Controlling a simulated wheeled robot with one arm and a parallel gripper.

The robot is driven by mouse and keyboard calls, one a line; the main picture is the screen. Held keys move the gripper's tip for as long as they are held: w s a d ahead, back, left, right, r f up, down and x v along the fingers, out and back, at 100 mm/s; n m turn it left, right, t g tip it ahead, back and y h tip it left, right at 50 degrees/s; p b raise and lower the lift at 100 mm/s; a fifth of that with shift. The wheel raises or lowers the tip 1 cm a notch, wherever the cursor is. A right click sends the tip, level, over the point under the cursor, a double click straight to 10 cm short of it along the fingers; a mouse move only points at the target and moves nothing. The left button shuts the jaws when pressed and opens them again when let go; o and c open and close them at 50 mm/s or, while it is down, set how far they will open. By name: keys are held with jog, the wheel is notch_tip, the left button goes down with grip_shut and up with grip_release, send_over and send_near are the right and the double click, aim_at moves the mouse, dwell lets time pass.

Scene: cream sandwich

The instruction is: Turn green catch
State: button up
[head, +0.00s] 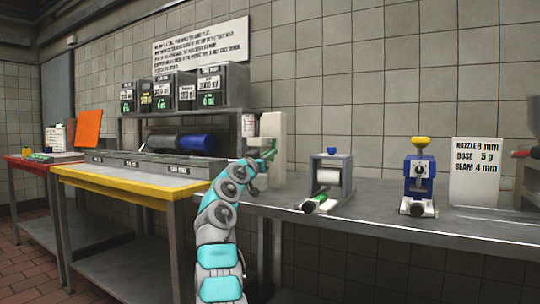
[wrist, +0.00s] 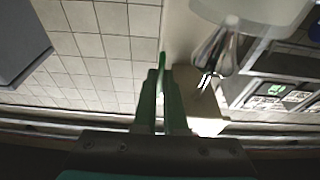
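A slim green bar, which looks like the green catch (wrist: 162,60), stands up between and beyond the fingertips in the wrist view. In the head view a small green part (head: 269,155) shows at the white machine (head: 273,138), close to my gripper (head: 258,166). My gripper is in the wrist view (wrist: 164,88) too, with its fingers close together around the lower end of the bar. I cannot tell whether they press on it. A tan block (wrist: 203,112) is just right of the fingers. My wrist hides part of the machine in the head view.
A metal nozzle (wrist: 215,50) hangs right of the fingers in the wrist view. On the grey counter (head: 375,205), a roller device (head: 330,178) with a green-ended part and a blue device (head: 420,178) stand to the right. A yellow-edged table (head: 130,187) is left of my arm.

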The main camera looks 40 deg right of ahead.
jog(key=o, duration=0.5)
jog(key=shift+c, duration=0.2)
jog(key=shift+a+f, duration=0.1)
jog(key=s+a+b, duration=0.3)
jog(key=s+a, duration=0.2)
jog(key=a, duration=0.7)
jog(key=shift+f, duration=0.15)
